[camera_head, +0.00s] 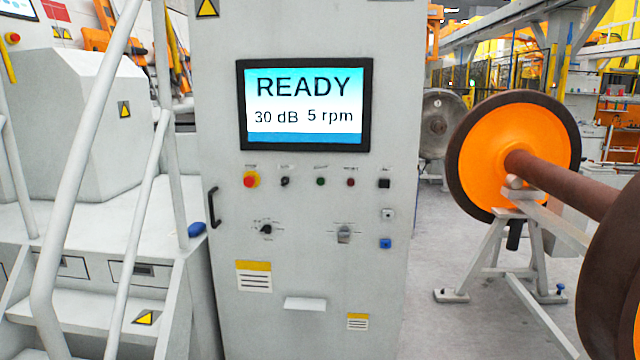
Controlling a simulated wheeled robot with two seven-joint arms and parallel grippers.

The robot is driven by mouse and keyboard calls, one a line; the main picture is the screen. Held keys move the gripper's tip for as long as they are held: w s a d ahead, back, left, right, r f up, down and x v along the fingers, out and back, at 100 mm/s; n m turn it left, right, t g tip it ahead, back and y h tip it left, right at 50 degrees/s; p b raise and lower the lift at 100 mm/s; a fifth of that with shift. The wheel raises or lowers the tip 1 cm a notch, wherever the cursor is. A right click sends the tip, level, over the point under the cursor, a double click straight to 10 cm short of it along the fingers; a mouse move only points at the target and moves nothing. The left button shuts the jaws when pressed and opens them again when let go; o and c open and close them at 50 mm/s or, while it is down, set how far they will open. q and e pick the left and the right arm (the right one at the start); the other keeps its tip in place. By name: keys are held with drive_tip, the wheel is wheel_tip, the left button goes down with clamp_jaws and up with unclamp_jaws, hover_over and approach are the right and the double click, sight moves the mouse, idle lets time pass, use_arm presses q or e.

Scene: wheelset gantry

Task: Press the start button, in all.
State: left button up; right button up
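A grey control cabinet (310,220) stands upright in front of me. Its screen (305,103) reads "READY", "30 dB" and "5 rpm". Below the screen is a row of small controls. A green button (320,182) sits near the middle of the row; the label above it is too small to read. A dark red button (351,182) is to its right, a small black switch (285,182) to its left. Neither of my grippers is in view.
A rotary selector (266,229) and a lever switch (344,234) sit lower on the panel. White stairs with handrails (90,180) stand close on the left. An orange wheelset (485,165) on a stand is at right. Grey floor (430,320) shows between.

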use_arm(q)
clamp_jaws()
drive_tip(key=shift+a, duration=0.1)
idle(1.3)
